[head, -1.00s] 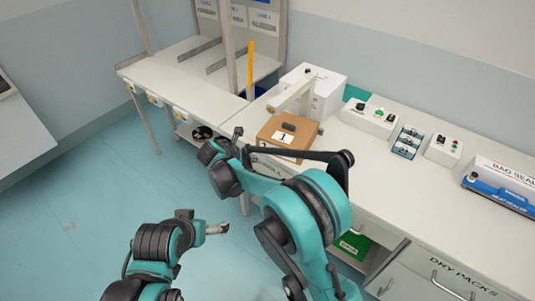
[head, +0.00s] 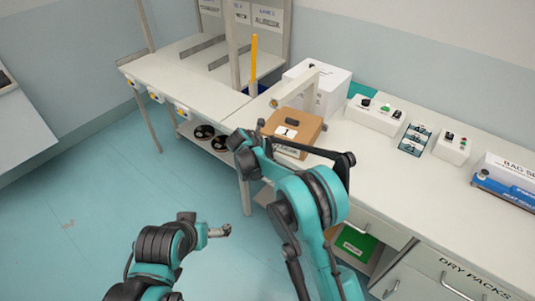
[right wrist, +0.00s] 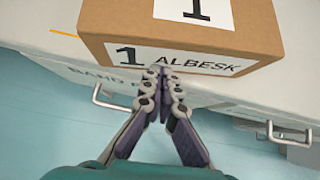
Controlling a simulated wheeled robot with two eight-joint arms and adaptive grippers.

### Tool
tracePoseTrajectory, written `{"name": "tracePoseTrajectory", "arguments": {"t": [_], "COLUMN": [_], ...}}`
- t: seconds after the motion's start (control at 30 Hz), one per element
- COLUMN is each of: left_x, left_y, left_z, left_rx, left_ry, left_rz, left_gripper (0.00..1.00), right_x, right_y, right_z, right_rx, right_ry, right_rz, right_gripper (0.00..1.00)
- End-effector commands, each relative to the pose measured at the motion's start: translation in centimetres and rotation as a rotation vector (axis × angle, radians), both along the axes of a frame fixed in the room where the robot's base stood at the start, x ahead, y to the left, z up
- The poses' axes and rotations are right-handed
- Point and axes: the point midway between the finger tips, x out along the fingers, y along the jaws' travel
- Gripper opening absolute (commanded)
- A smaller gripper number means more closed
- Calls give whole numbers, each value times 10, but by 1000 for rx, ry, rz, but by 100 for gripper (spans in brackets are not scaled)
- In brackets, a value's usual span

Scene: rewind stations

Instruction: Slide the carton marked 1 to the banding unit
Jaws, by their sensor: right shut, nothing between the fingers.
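The carton marked 1 (head: 307,135) is a brown box with a dark handle on top and white labels. It sits on the bench, and its front label reads "1 ALBESK" in the right wrist view (right wrist: 262,42). My right gripper (right wrist: 163,72) is shut and empty, its fingertips at the lower front face of the carton, touching or very close. In the head view its fingers are mostly hidden by my wrist. My left gripper (head: 220,230) is over the floor, clear of the bench; its jaw state is unclear. A white box-shaped unit (head: 336,92) stands behind the carton, with a pale bar (head: 296,88) before it.
A control box with buttons (head: 374,115) stands right of the carton, with a smaller one (head: 452,147) beyond. A yellow post (head: 254,65) rises at the back left. Drawer handles (right wrist: 288,135) jut from the bench front. The left bench (head: 185,75) has clear surface.

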Motion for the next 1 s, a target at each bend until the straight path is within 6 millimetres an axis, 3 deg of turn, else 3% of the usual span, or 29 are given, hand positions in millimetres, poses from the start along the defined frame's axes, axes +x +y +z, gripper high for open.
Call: {"name": "tracePoseTrajectory", "arguments": {"t": [0.33, 0.57, 1.0], "left_x": [0, 0, 0], "left_y": [0, 0, 0], "left_z": [0, 4, 2], "left_rx": [0, 0, 0], "left_ry": [0, 0, 0], "left_rz": [0, 0, 0], "left_gripper": [100, 100, 100], "right_x": [2, 21, 18], "right_y": [-1, -15, -14], "right_z": [0, 1, 1], "right_rx": [-1, -2, -5], "right_ry": [0, 0, -1], "right_rz": [-1, -3, -5], "right_gripper": [0, 0, 0]}}
